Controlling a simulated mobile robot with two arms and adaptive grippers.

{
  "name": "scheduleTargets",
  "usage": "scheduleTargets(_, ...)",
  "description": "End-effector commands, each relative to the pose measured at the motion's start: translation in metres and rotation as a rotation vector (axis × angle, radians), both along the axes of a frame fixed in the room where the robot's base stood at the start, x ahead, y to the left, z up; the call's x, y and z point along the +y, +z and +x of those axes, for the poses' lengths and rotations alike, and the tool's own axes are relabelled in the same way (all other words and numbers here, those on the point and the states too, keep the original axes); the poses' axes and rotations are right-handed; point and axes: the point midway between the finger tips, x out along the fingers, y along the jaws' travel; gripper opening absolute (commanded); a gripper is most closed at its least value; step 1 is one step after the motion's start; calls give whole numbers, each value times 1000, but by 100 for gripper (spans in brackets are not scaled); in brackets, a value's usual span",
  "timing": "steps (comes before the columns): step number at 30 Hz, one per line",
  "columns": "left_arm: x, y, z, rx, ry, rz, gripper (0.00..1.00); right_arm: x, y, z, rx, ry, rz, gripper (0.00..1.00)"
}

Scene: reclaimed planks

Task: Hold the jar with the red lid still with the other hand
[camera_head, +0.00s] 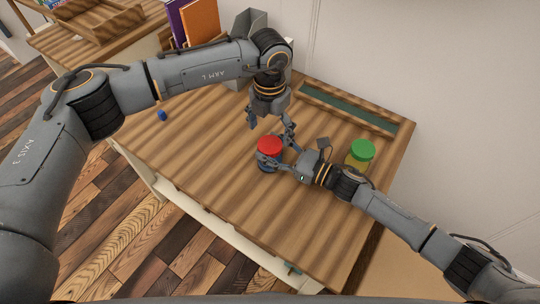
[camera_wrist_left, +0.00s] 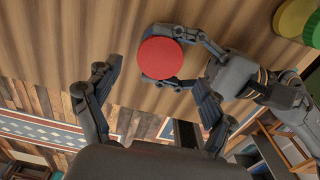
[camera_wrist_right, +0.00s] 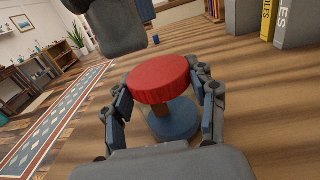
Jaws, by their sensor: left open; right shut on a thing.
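The jar with the red lid (camera_head: 270,146) stands upright on the wooden table (camera_head: 205,150). Its lid also shows in the left wrist view (camera_wrist_left: 161,58) and its blue-based body in the right wrist view (camera_wrist_right: 174,119). My right gripper (camera_head: 279,163) is shut on this jar from the side, with a finger on each side of it below the lid. My left gripper (camera_head: 269,123) is open and empty above the table, just beyond the jar and pointing down. In the left wrist view the red lid lies between its spread fingers, farther out than the fingertips.
A jar with a green lid (camera_head: 362,150) stands at the right, near my right wrist. A long tray with a green bottom (camera_head: 345,108) lies at the back edge. Purple and orange books (camera_head: 200,22) stand at the back left. A small blue thing (camera_head: 162,115) lies at the left.

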Motion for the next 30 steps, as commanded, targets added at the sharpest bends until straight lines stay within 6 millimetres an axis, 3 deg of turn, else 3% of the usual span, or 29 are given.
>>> scheduleTargets(2, 0, 0, 0, 0, 0, 0, 82, 0, -3, -1, 4, -1, -3, 0)
scheduleTargets(5, 0, -1, 0, 0, 0, 0, 100, 0, -3, -1, 4, -1, -3, 0)
scheduleTargets(17, 0, 2, 0, -1, 0, -1, 100, 0, -3, -1, 4, -1, -3, 0)
scheduleTargets(23, 0, 30, 1, -4, 0, -3, 100, 0, -3, -1, 4, -1, -3, 0)
scheduleTargets(30, 0, 81, 1, -4, 0, 0, 100, 0, -3, -1, 4, -1, -3, 0)
